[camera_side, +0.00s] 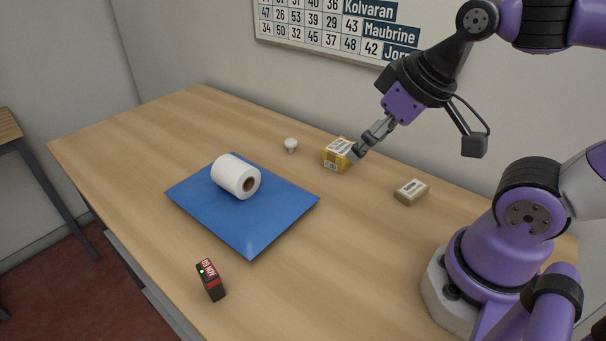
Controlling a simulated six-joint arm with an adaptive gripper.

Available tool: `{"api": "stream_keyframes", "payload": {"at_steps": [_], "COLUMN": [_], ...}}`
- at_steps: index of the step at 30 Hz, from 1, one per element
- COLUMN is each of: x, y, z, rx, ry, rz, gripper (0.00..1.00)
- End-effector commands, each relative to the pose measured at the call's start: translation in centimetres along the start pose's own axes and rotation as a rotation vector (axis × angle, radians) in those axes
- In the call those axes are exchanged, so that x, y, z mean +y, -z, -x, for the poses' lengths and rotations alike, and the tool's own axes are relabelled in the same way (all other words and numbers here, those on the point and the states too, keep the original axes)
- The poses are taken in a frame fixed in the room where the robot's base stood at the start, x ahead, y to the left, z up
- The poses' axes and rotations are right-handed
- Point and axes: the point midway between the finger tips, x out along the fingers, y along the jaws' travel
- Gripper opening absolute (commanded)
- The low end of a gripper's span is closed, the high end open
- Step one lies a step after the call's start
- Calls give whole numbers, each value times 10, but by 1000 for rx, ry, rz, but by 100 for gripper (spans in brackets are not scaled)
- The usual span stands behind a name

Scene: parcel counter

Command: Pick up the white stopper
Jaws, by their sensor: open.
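The white stopper (290,144) is small, with a round wide top and a narrower lower part. It stands on the wooden counter near the back edge, behind the blue sheet and left of the yellow box. My gripper (358,153) is open. It points down and left, and its fingertips are at the right side of the yellow box in the picture. I cannot tell whether they touch the box. My gripper is apart from the stopper, with the box between them.
The yellow labelled box (337,156) is right of the stopper. A small tan box (411,192) lies farther right. A white roll (236,177) lies on the blue sheet (262,222). A black and red device (210,280) is at the front. The counter (130,135) is clear at left.

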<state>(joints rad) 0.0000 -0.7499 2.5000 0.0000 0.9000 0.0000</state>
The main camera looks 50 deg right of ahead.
Motion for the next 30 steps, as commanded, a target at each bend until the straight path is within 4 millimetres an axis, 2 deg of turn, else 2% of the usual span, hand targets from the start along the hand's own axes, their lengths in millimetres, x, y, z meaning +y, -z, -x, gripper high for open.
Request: {"api": "stream_keyframes", "payload": {"at_steps": [5, 8, 11, 15, 18, 21, 24, 30], "x": [3, 10, 25, 57, 82, 103, 117, 124], "y": [10, 33, 67, 110, 130, 140, 144, 146], "z": [-3, -12, -31, -73, -106, -133, -151, -179], "rx": [-3, -7, -8, 0, 8, 18, 25, 27], "ry": [-3, -8, -12, -11, -8, -5, -1, 2], "rz": [1, 4, 8, 10, 7, 3, 1, 1], "gripper": [74, 74, 74, 74, 74, 74, 74, 74]}}
